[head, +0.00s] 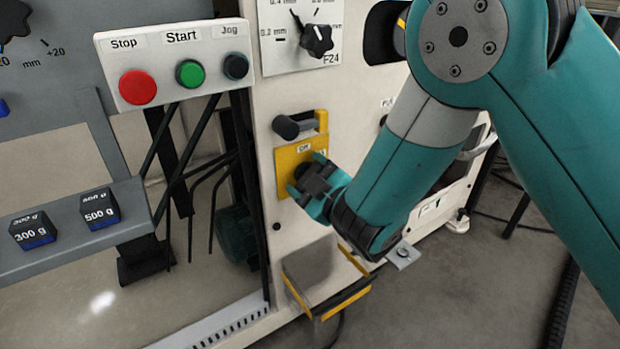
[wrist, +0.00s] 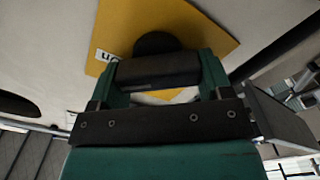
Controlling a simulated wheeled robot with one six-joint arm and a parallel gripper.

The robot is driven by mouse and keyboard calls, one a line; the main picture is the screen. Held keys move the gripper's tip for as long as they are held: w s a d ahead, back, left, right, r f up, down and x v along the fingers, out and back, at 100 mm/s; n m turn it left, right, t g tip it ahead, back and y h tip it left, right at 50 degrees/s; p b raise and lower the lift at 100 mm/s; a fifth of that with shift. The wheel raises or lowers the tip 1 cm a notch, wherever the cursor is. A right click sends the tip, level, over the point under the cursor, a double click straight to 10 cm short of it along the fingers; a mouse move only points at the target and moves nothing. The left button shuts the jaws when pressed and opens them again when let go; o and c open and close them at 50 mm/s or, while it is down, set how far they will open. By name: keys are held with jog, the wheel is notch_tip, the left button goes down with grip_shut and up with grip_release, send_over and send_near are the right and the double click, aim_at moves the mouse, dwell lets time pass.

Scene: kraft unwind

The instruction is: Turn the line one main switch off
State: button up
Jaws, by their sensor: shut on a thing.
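The main switch has a yellow plate (head: 287,160) on the front of the pale machine cabinet, with a white "Off" label at its top. My gripper (head: 308,180) is at this plate and covers its lower right part. In the wrist view the plate (wrist: 205,28) lies behind the switch's black handle (wrist: 158,70). My gripper (wrist: 160,76) is shut on this handle, one teal finger at each end of it. An "on" label (wrist: 104,57) shows at the plate's edge. Which label the handle points to cannot be told.
A black cylinder (head: 286,127) on a yellow bracket (head: 321,121) sits just above the plate. A panel (head: 176,62) with Stop, Start and Jog buttons is at upper left. A yellow-edged box (head: 320,275) juts out below.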

jog(key=n, duration=0.4)
jog(key=shift+s+f+n, duration=0.15)
jog(key=shift+f+n, duration=0.1)
jog(key=shift+n, duration=0.05)
jog(key=n, duration=0.4)
jog(key=shift+f+n+b, duration=0.15)
jog(key=shift+n+b, duration=0.15)
jog(key=shift+n, duration=0.1)
jog(key=o, duration=0.9)
